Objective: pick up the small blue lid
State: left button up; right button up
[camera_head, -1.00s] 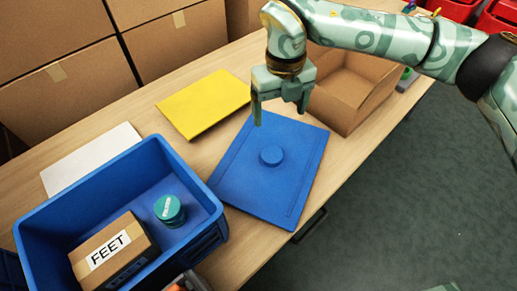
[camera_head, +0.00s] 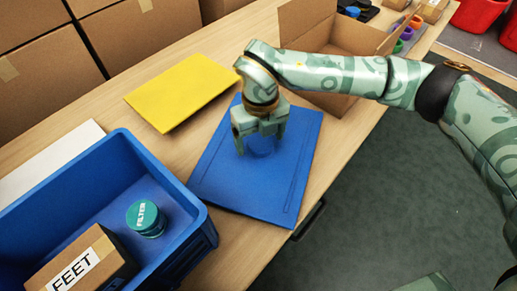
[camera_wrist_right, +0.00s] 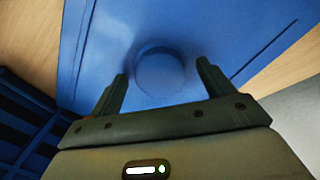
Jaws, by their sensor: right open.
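The small blue lid (camera_head: 262,148) is round and sits on a flat, larger blue panel (camera_head: 220,185) on the wooden table. In the head view it is partly hidden by my right gripper (camera_head: 260,146). My right gripper is open and empty, pointing down over the lid. In the right wrist view the lid (camera_wrist_right: 160,73) shows between the two spread fingers (camera_wrist_right: 162,69), a little beyond their tips. I cannot tell how high the fingertips are above the panel. My left gripper is not in view.
A blue crate (camera_head: 196,240) at the lower left holds a teal-lidded filter jar (camera_head: 146,217) and a FEET box (camera_head: 85,262). A yellow panel (camera_head: 182,92) lies behind. An open cardboard box (camera_head: 310,100) stands behind my right arm. Table edge and floor are at right.

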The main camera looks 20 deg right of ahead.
jog(key=shift+s+f, duration=0.1)
jog(key=c, duration=1.2)
